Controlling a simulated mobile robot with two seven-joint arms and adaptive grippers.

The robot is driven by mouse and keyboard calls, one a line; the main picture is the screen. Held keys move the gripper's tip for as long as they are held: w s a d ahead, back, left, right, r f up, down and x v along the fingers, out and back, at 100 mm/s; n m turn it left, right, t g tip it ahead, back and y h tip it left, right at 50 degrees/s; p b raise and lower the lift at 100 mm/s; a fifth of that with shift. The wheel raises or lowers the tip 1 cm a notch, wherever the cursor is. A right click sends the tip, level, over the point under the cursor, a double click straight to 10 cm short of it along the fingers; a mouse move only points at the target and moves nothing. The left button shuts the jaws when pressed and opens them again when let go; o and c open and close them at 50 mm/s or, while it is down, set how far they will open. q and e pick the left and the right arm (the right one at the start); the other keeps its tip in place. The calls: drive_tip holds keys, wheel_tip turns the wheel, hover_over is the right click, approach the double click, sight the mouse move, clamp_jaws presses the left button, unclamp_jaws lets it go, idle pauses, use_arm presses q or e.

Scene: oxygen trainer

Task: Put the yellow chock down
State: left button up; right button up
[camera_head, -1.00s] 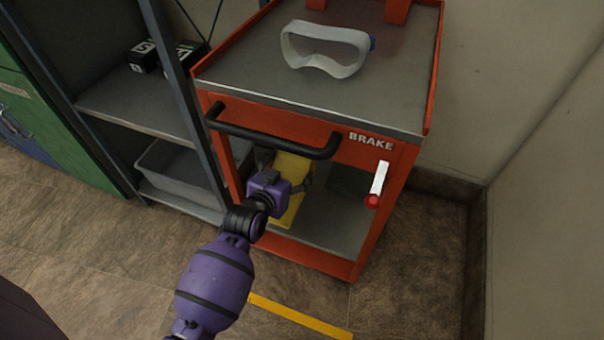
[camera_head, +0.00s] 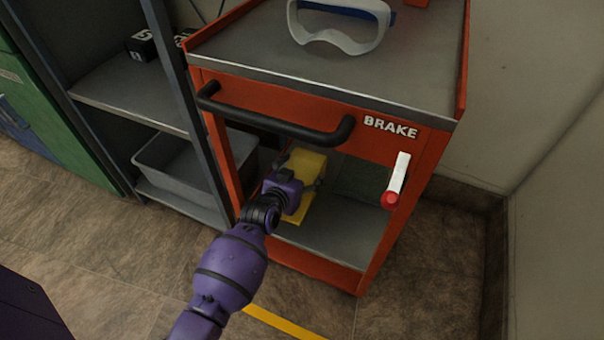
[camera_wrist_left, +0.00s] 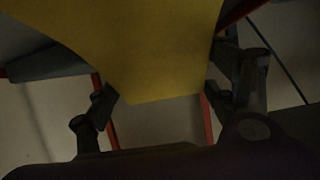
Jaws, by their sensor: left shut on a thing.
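The yellow chock (camera_head: 305,163) is in the open lower bay of the red cart, just above or on its grey lower shelf (camera_head: 335,228); I cannot tell whether it touches. My left gripper (camera_head: 303,184) is shut on the chock, reaching in from the front below the black handle. The chock also fills the upper middle of the left wrist view (camera_wrist_left: 150,50), with the left gripper's fingers (camera_wrist_left: 165,100) on either side of it. The wrist picture is dark. My right gripper is not in view.
The red cart (camera_head: 290,107) has a black handle (camera_head: 275,125) and a brake lever with a red knob (camera_head: 397,180). Goggles (camera_head: 340,25) lie on top. A grey rack with a bin (camera_head: 185,165) stands left. A wall is close on the right.

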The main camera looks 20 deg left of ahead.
use_arm(q)
drive_tip(key=shift+w+r, duration=0.1)
drive_tip(key=shift+r, duration=0.15)
drive_tip(key=shift+f, duration=0.15)
drive_tip(key=o, duration=1.4)
drive_tip(key=shift+f, duration=0.1)
drive_tip(key=shift+o, duration=1.3)
